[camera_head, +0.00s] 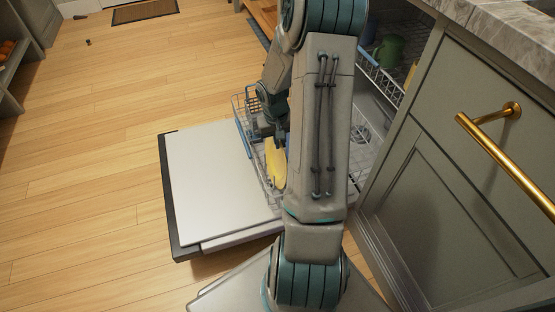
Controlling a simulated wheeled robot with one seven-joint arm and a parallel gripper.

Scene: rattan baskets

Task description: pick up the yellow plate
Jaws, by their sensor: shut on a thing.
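The yellow plate (276,165) shows as a narrow upright yellow shape in the lower dishwasher rack (245,139). Part of it is hidden behind my arm. My gripper (280,139) reaches down at the plate's upper edge and is shut on it. The fingertips are small and partly hidden. The plate appears to be still within the rack; I cannot tell whether it touches the rack's wires.
The open dishwasher door (215,185) lies flat at the left of the rack. The upper rack (381,78) holds a green mug (389,52). A grey-green cabinet (455,200) with a brass handle (500,160) stands close at the right. Wooden floor (80,190) is clear at left.

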